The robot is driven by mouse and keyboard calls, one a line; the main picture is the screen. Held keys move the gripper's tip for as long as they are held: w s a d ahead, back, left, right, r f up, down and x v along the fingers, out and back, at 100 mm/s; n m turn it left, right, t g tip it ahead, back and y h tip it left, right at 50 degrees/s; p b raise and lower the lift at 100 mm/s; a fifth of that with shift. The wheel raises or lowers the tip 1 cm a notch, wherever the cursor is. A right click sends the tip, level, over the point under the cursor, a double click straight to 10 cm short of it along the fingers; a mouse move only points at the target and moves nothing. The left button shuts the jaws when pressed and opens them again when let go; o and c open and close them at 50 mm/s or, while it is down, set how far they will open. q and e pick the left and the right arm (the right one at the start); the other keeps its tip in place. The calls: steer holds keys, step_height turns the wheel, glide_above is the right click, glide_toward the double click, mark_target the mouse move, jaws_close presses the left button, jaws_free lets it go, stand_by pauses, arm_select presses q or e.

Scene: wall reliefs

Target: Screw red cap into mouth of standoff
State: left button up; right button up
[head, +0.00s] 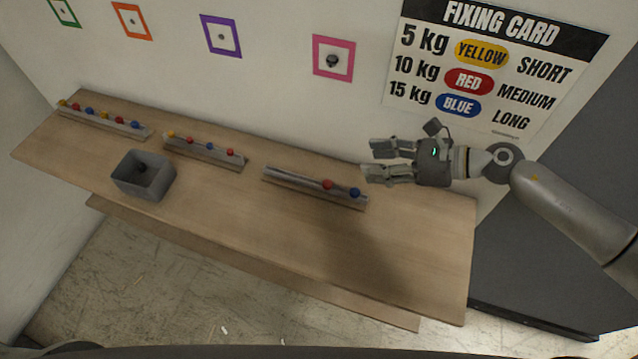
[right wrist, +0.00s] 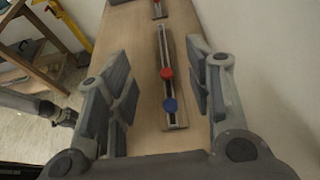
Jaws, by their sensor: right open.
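A red cap (head: 327,184) sits on the nearest grey rail (head: 285,180), beside a blue cap (head: 354,192). In the right wrist view the red cap (right wrist: 167,73) is just beyond the blue cap (right wrist: 170,105). A dark standoff (head: 332,60) sticks out of the wall inside the pink frame. Smaller dark dots show inside the purple, orange and green frames; their mouths are too small to make out. My right gripper (head: 380,162) is open and empty above the table's right part, to the right of the rail.
Two more rails (head: 205,152) (head: 105,121) with coloured caps lie to the left on the wooden table (head: 230,215). A grey bin (head: 143,188) holds a dark piece. The fixing card (head: 490,65) hangs behind my right arm. The table's front right is clear.

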step_height(320, 180, down, 4)
steer(key=d+r+b, duration=0.1)
steer(key=b, duration=0.2)
arm_select(q)
step_height(320, 180, down, 8)
steer(key=f+b, duration=0.1)
steer(key=b, duration=0.4)
arm_select(e)
glide_toward(331, 184)
steer(key=shift+w+d+r, duration=0.1)
steer(key=shift+d, duration=0.55)
steer(key=shift+w+a, duration=0.1)
steer(key=shift+a, duration=0.1)
steer(key=p+x, duration=0.2)
steer(key=x, duration=0.3)
steer(key=shift+a, duration=0.1)
steer(key=shift+a+p, duration=0.25)
steer(key=shift+p, duration=0.1)
steer(key=p+x, duration=0.2)
steer(key=x, duration=0.2)
steer(key=shift+a, duration=0.45)
arm_select(q)
steer(key=r, duration=0.5)
steer(key=shift+s+d+r, duration=0.15)
steer(key=shift+d+r, duration=0.05)
steer(key=shift+r, duration=0.05)
arm_select(e)
steer(key=shift+f, duration=0.25)
steer(key=shift+d, duration=0.1)
